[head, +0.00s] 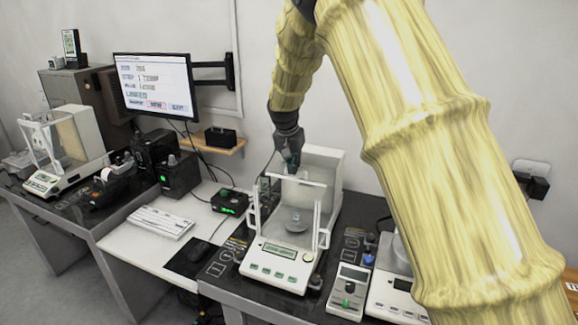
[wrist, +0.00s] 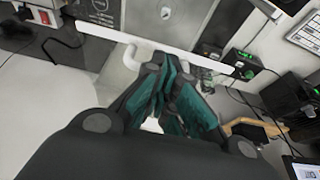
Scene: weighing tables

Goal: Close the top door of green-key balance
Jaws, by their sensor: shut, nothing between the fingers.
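The green-key balance (head: 280,262) stands on the middle dark table, with green keys on its front panel and a clear draft shield over its weighing pan (head: 295,224). My gripper (head: 291,166) is at the rear top of the shield, pointing down. Its dark fingers with teal pads are shut and empty. In the wrist view, the fingertips (wrist: 172,65) overlap a long white bar (wrist: 118,35) of the balance's shield. I cannot tell whether they touch it. The top door's clear pane is hard to make out, so its exact position is unclear.
A second balance (head: 66,150) stands on the left table. A small grey device (head: 348,288) stands right of the green-key balance, and a small black box with a green display (head: 230,203) stands left. A monitor (head: 155,82) hangs behind. My arm hides part of the right side.

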